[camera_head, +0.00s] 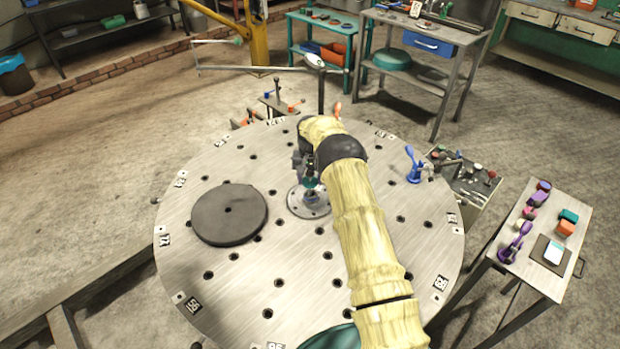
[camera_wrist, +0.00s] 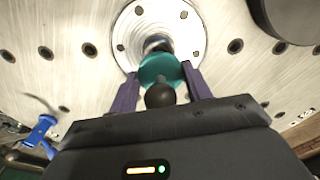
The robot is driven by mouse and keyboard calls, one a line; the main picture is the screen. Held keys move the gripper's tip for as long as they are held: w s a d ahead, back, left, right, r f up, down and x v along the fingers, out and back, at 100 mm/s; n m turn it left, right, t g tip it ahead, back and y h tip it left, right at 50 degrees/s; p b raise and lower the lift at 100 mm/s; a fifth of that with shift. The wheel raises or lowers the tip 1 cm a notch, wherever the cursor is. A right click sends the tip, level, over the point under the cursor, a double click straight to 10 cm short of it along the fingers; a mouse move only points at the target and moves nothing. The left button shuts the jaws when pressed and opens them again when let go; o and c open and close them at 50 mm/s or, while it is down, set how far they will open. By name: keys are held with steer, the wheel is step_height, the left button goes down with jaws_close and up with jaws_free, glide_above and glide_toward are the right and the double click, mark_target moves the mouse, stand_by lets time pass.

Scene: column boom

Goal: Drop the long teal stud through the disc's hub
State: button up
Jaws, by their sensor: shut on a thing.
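My gripper (camera_head: 309,168) is shut on the teal stud (camera_head: 310,182) near the middle of the round metal table. In the wrist view, the fingers (camera_wrist: 159,84) pinch the teal stud (camera_wrist: 160,67), with a black ball end towards the camera. The stud's far end is over a pale round flange (camera_wrist: 186,20) with bolt holes, also in the head view (camera_head: 294,202). I cannot tell whether the stud sits in the flange or is above it. The dark grey disc (camera_head: 235,222) lies flat left of the gripper, its small central hub hole uncovered. It partly shows in the wrist view (camera_wrist: 292,18).
The table (camera_head: 240,310) has many small holes and marker tags at its rim. A blue clamp (camera_head: 413,168) stands at its right side, also in the wrist view (camera_wrist: 40,132). The surface between the disc and flange is clear. A small side table (camera_head: 520,270) stands right.

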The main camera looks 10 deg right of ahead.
steer(key=shift+f+b, duration=1.35)
steer(key=shift+f, duration=0.7)
stand_by(1.2)
steer(key=shift+f, duration=0.15)
stand_by(0.8)
steer(key=shift+a+b, duration=0.35)
stand_by(1.6)
steer(key=shift+d, duration=0.1)
stand_by(1.2)
steer(key=shift+f+b, duration=0.3)
steer(key=shift+b, duration=0.1)
